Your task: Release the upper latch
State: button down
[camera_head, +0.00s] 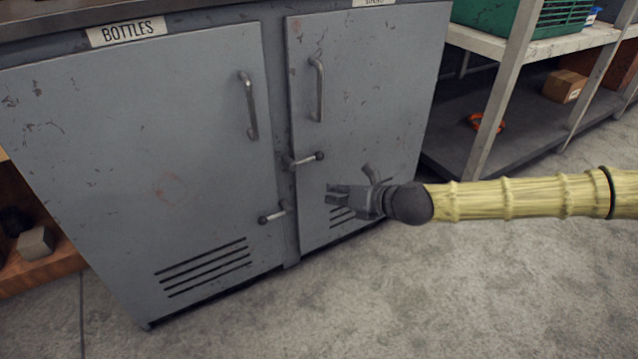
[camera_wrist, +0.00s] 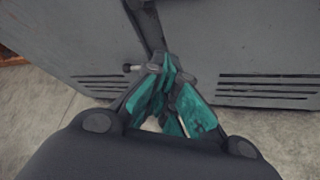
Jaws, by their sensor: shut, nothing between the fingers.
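The upper latch cannot be made out in the wrist view.
The left door (camera_head: 140,150) is labelled BOTTLES; both doors are closed. Vertical handles stand out on the left door (camera_head: 249,105) and the right door (camera_head: 317,90). A metal shelf (camera_head: 510,90) with a green crate (camera_head: 555,18) stands at right. The floor in front is clear.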

jog(key=shift+w+d+r+m+t+b, duration=0.3)
jog(key=shift+w+d+r+m, duration=0.1)
jog(key=shift+w+d+m, duration=0.15)
jog(key=b+x, duration=0.5)
jog(key=x, duration=0.5)
jog(key=shift+w+d+r+b, duration=0.25)
jog(key=shift+w+d+r, duration=0.05)
jog(key=shift+r, duration=0.2)
jog(key=shift+w+d+r+b, duration=0.2)
jog(key=shift+w+d+r, duration=0.05)
jog(key=shift+r, duration=0.25)
jog(key=shift+w+d+r+b, duration=0.25)
jog(key=shift+w+d+r, duration=0.05)
jog(key=shift+r, duration=0.2)
